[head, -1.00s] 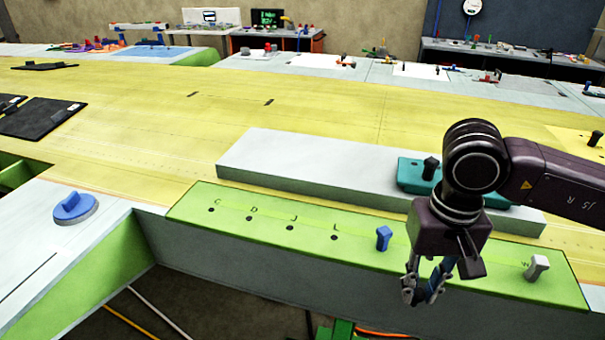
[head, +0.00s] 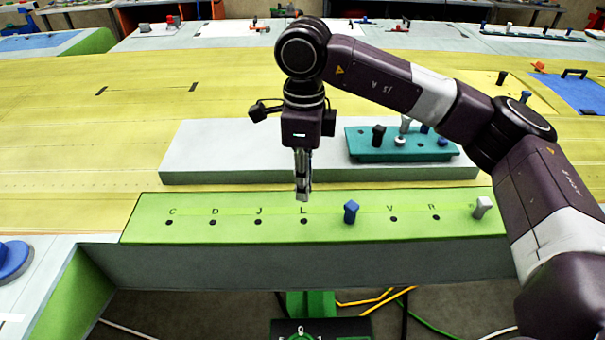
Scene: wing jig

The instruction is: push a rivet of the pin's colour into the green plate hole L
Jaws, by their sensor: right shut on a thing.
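The green plate (head: 225,233) carries a row of lettered holes. Hole L (head: 304,221) is open and dark. A blue pin (head: 351,212) stands in the plate just right of L, and a grey pin (head: 482,207) stands near the right end. My right gripper (head: 303,192) points down just above hole L, apart from the plate. It is shut on a rivet, mostly hidden by the fingers; its colour cannot be told. The teal tray (head: 378,152) behind holds black, grey, white and blue rivets. My left gripper is out of view.
A grey block (head: 240,150) lies behind the plate and bears the tray. A blue knob (head: 14,260) is at the far left. My right arm covers the plate's right end. Holes C, D and J on the left are clear.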

